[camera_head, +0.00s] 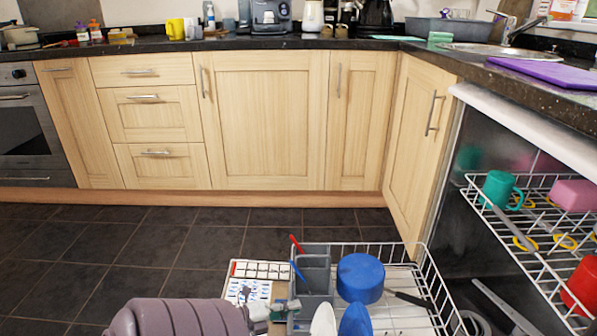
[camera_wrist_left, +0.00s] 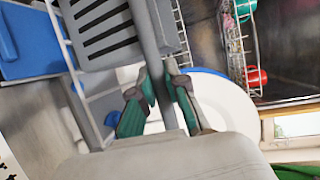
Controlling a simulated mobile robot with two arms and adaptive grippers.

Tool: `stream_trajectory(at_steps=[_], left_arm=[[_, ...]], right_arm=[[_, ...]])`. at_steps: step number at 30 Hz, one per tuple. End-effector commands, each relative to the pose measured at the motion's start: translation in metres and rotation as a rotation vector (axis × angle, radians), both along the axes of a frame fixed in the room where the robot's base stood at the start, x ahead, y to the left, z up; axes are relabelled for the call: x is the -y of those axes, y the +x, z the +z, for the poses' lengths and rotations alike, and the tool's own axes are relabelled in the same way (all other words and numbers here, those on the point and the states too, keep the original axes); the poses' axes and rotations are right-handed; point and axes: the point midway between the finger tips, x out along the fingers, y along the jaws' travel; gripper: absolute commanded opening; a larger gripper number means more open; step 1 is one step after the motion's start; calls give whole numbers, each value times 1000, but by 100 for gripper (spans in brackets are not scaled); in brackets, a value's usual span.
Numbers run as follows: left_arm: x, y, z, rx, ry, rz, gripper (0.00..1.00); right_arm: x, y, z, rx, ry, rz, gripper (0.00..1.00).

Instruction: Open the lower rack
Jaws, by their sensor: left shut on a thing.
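The lower rack (camera_head: 392,245) is a white wire basket at the bottom of the head view, standing out from the open dishwasher (camera_head: 465,150). It holds a grey cutlery basket (camera_head: 314,272), a blue pot (camera_head: 360,277) with a dark handle, and plates. My left gripper (camera_head: 285,306) is at the rack's left side, beside the cutlery basket. The exact contact is partly hidden. My right gripper is not in view.
The upper rack (camera_head: 540,240) holds a green mug (camera_head: 500,189), a pink item and a red cup. Wooden cabinets (camera_head: 265,120) and a dark counter stand behind. A white panel with printed markings (camera_head: 255,275) lies left of the rack. Dark floor at left is clear.

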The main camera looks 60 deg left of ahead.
Motion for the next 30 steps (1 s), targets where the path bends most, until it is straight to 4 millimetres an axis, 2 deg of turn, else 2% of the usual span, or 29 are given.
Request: stream_trajectory(at_steps=[9, 10, 14, 15, 25, 30], left_arm=[[-1, -1, 0, -1, 1, 2, 0], [-1, -1, 0, -1, 1, 2, 15], [-1, 0, 0, -1, 1, 1, 37], [-1, 0, 0, -1, 1, 1, 39], [-1, -4, 0, -2, 0, 1, 39], [-4, -28, 4, -4, 0, 1, 39]], right_arm=[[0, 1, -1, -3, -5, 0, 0], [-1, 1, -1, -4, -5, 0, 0], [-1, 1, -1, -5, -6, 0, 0], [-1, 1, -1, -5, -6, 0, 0], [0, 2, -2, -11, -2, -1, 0], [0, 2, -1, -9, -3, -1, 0]])
